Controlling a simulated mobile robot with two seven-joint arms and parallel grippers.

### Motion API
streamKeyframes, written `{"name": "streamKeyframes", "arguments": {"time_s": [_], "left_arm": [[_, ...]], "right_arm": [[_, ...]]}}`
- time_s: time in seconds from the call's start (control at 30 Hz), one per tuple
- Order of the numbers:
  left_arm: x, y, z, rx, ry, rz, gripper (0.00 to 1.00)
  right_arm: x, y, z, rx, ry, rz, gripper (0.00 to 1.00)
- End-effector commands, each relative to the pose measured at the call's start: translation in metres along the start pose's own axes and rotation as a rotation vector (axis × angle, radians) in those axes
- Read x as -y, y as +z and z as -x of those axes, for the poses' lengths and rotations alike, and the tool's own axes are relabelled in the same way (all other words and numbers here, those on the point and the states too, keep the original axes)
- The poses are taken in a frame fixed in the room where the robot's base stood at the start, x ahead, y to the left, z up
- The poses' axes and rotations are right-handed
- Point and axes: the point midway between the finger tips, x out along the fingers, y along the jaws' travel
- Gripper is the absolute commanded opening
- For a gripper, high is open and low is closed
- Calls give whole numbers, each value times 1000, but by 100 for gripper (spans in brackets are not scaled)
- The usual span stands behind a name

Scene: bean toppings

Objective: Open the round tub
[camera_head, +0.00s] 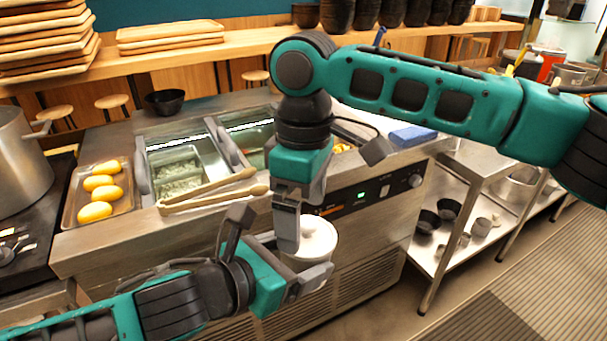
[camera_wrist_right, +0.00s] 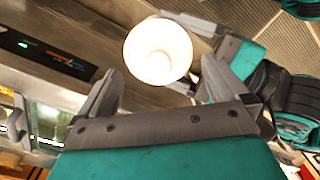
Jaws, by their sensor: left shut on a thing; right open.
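The round tub (camera_head: 322,243) is white, with a white lid on top that has a small knob. My left gripper (camera_head: 308,278) is shut on the tub's side and holds it in front of the steel counter. My right gripper (camera_head: 290,232) points down at the tub from above, and its fingers partly hide the lid in the head view. In the right wrist view the tub (camera_wrist_right: 158,38) shows from above between the open fingers of my right gripper (camera_wrist_right: 158,72). The fingers look apart from the lid; contact with the knob cannot be told.
The counter holds inset topping bins (camera_head: 180,170), wooden tongs (camera_head: 215,190) and a tray (camera_head: 72,207) of yellow items. A blue block (camera_head: 412,136) lies at its right end. A large pot (camera_head: 22,160) stands at left. Open floor lies at the lower right.

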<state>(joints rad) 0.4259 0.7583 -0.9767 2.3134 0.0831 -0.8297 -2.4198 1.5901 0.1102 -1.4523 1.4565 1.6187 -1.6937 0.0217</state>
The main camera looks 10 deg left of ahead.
Motion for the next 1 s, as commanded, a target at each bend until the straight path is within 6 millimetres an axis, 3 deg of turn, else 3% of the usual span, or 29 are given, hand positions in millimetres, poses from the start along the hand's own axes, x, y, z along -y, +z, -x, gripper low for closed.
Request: {"name": "streamKeyframes", "arguments": {"time_s": [0.2, 0.57, 1.0], "left_arm": [[0, 1, 0, 3, 0, -1, 9], [0, 1, 0, 3, 0, -1, 9], [0, 1, 0, 2, 0, -1, 9]], "right_arm": [[0, 0, -21, 0, 1, 0, 100], [0, 0, -25, -1, 1, 0, 99], [0, 0, -25, -1, 1, 0, 57]]}}
